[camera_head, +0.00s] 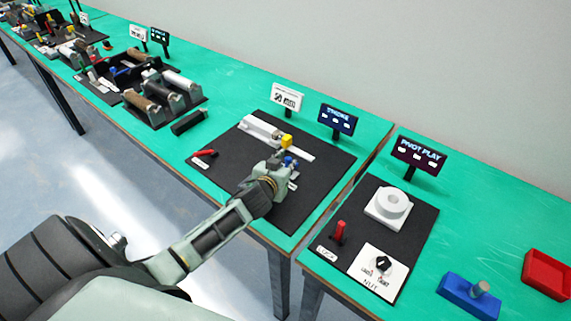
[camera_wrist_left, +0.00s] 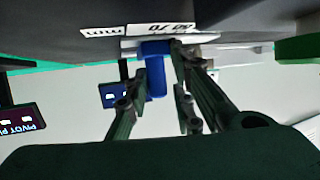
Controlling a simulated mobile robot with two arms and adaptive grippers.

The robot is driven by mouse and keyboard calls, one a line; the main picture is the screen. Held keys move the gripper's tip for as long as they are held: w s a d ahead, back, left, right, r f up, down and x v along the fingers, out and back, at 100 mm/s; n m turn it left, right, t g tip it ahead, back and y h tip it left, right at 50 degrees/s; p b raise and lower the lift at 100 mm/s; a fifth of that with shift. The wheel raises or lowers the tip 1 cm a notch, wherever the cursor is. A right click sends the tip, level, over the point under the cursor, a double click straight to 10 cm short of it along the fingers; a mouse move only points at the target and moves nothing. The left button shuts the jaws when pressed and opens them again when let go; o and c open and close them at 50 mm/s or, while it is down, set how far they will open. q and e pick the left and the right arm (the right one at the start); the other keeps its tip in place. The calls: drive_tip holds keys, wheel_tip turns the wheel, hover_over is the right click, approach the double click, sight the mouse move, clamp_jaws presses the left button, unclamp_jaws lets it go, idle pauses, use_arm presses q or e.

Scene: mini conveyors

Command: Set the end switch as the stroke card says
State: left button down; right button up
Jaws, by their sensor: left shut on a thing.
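My left gripper (camera_head: 284,166) reaches over the black board (camera_head: 235,188) from the lower left. It is shut on a small blue block (camera_head: 290,161), which I take for the end switch. In the left wrist view the blue block (camera_wrist_left: 156,68) stands between the fingers (camera_wrist_left: 158,88), in front of a white strip (camera_wrist_left: 172,28) with printed numbers, seen upside down. A white rail (camera_head: 262,130) with a yellow piece (camera_head: 286,141) lies behind the gripper. A white card (camera_head: 288,97) stands at the board's back, its print too small to read. My right gripper is not in view.
A dark sign (camera_head: 338,118) stands behind the board. A red lever (camera_head: 205,153) lies at the board's left. To the right, past a table gap, are a board with a white ring (camera_head: 391,204), a black knob (camera_head: 383,264) and a red handle (camera_head: 340,231). Roller conveyors (camera_head: 160,97) stand left.

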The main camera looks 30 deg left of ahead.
use_arm(q)
drive_tip(key=shift+d, duration=0.2)
idle(0.5)
drive_tip(key=c, duration=1.7)
unclamp_jaws()
drive_tip(key=shift+o, duration=0.2)
drive_tip(key=v, duration=1.2)
drive_tip(key=shift+f, duration=0.1)
